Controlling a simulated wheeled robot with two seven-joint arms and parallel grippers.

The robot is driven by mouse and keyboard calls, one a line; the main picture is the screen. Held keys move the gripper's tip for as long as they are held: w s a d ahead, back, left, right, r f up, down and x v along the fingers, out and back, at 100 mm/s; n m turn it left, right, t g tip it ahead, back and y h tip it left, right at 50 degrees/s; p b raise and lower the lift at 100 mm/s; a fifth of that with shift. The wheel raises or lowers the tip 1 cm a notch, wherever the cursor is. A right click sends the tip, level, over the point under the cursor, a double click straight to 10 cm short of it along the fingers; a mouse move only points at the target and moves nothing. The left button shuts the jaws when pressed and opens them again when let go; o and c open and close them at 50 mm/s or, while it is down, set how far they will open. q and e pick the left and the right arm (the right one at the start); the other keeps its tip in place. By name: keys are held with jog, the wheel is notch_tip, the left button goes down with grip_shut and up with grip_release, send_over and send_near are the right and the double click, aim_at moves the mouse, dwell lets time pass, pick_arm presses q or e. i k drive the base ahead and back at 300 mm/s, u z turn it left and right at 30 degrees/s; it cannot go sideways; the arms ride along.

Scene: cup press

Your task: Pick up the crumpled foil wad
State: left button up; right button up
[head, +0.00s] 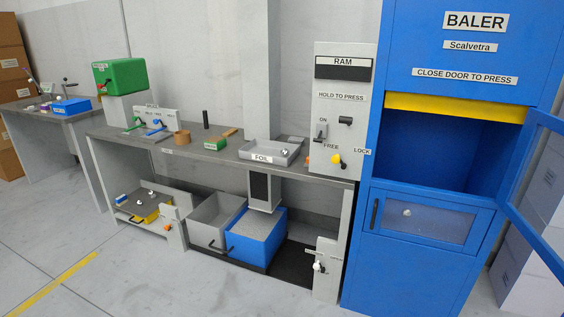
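A small silvery lump that looks like the crumpled foil wad (285,152) lies in a shallow grey tray (258,152) labelled FOIL. The tray stands on the grey workbench (215,155), left of the RAM panel. The wad is small in the head view and its detail is hard to make out. Neither of my grippers is in view.
Right of the bench is a blue baler (375,285) with its door (545,150) open to the right. The RAM panel (328,120) rises behind the bench's right end. Below are a grey bin (205,232) and a blue bin (240,250). The floor in front is clear.

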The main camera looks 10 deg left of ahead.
aim_at(284, 153)
jog(key=u, duration=0.8)
jog(key=i, duration=0.5)
jog(key=u, duration=1.05)
jog(key=i, duration=1.3)
jog(key=z, duration=0.8)
jog(key=i, duration=0.9)
jog(key=z, duration=1)
